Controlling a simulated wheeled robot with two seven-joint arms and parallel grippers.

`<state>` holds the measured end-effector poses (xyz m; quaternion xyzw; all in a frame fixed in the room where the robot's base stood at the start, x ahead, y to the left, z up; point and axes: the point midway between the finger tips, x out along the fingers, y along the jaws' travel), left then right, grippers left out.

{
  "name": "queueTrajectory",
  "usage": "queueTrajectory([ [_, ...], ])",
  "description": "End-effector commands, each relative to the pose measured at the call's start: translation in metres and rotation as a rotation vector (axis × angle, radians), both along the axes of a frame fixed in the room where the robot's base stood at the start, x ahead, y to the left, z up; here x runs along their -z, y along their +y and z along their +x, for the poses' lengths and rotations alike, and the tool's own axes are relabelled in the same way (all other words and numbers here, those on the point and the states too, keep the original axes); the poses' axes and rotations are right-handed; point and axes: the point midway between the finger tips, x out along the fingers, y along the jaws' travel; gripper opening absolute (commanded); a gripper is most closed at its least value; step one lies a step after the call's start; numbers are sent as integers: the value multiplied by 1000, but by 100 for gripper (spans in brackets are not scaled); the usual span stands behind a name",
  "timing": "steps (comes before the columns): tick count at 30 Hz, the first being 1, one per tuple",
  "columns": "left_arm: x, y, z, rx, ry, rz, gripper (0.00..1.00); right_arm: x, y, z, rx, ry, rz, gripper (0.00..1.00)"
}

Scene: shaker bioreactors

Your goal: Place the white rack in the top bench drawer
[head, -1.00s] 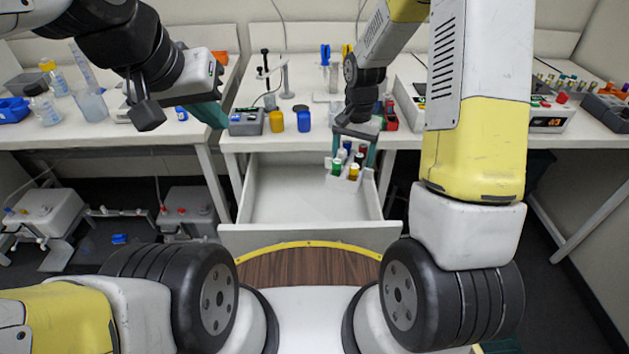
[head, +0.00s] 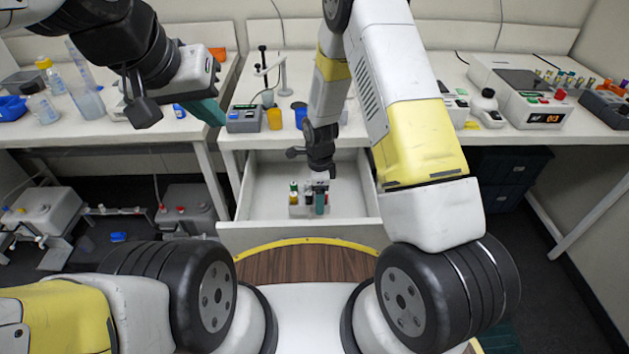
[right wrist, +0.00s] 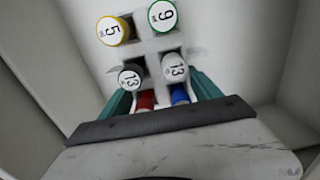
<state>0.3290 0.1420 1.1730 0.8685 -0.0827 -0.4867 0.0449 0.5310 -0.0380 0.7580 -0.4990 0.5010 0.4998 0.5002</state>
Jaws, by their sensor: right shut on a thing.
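The white rack (head: 297,212) holds several capped tubes and is inside the open top bench drawer (head: 257,190), near its front. Whether it rests on the drawer floor is unclear. My right gripper (head: 318,200) comes down over the rack and is shut on it. In the right wrist view, its teal fingers sit on either side of the rack (right wrist: 150,47), whose tubes have yellow, green, black and white caps; red and blue tubes are partly hidden by the gripper. My left gripper (head: 207,108) hangs above the bench at left, its fingertips partly hidden and its opening unclear.
The drawer front (head: 300,236) stands out from the bench towards my base. Bare drawer floor lies around the rack. On the bench above are an orange-yellow jar (head: 275,119), a blue jar (head: 300,112) and a grey device (head: 244,120).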

Motion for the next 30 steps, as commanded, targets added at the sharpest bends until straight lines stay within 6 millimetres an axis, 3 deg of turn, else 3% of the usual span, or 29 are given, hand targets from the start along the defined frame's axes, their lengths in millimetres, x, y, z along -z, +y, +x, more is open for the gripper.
queueTrajectory([
  [14, 0, 0, 0, 0, 0, 0, 0, 54, 0, 0, -2, -1, 0, 28],
  [25, 0, 0, 0, 0, 0, 0, 0, 58, 0, 1, -2, -1, 0, 28],
  [26, 0, 0, 0, 0, 0, 0, 0, 58, 0, 1, -2, -1, 1, 79],
  [28, 0, 0, 0, 0, 0, 0, 0, 58, 0, 1, -2, -1, 1, 92],
  [30, 0, 0, 0, 0, 0, 0, 0, 58, 0, 0, -2, -1, 1, 94],
])
